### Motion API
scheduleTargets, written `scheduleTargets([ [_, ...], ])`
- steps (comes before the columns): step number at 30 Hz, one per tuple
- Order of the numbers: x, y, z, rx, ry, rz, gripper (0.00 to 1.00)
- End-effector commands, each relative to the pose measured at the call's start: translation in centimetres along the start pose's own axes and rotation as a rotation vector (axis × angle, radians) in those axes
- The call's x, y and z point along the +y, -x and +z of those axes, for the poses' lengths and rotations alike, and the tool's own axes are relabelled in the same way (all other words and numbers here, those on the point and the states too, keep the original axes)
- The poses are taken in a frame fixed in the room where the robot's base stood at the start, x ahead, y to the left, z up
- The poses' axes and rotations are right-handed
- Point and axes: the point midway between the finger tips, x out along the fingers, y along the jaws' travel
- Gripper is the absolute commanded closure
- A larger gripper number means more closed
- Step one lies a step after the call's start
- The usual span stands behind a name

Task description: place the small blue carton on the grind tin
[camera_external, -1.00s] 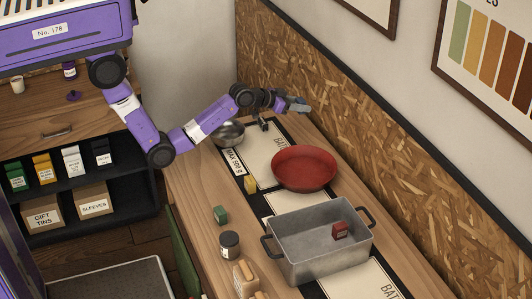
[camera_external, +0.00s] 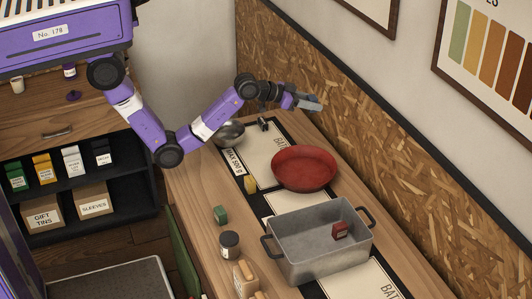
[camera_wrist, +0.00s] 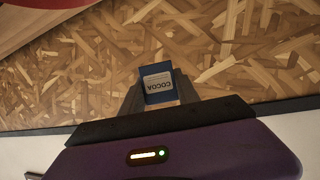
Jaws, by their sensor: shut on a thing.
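The small blue carton, with a pale "COCOA" label (camera_wrist: 160,86), is between the fingers of my gripper (camera_wrist: 160,98) in the wrist view. My gripper is shut on it. In the external view my gripper (camera_external: 309,102) is raised at the far end of the counter, near the chipboard wall, apart from the counter things. The carton is hard to tell from the fingers there. A large grey metal tin with two handles (camera_external: 295,262) stands on the counter with a small red box (camera_external: 340,230) inside. I cannot tell for sure whether this is the grind tin.
A red bowl (camera_external: 303,168) sits on the mat, with a steel bowl (camera_external: 229,133) behind it to the left. The chipboard wall (camera_external: 400,165) borders the counter.

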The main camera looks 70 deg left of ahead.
Motion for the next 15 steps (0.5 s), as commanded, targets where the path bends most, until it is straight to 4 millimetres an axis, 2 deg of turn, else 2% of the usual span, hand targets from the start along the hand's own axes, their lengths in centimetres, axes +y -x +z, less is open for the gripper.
scheduleTargets([
  [1,2.9,0.2,-0.1,0.001,-0.017,0.040,1.00],
  [3,6.4,0.7,-0.1,0.001,-0.037,0.088,1.00],
  [8,14.1,2.7,0.0,0.001,-0.080,0.193,1.00],
  [15,24.8,7.7,0.9,0.001,-0.140,0.339,1.00],
])
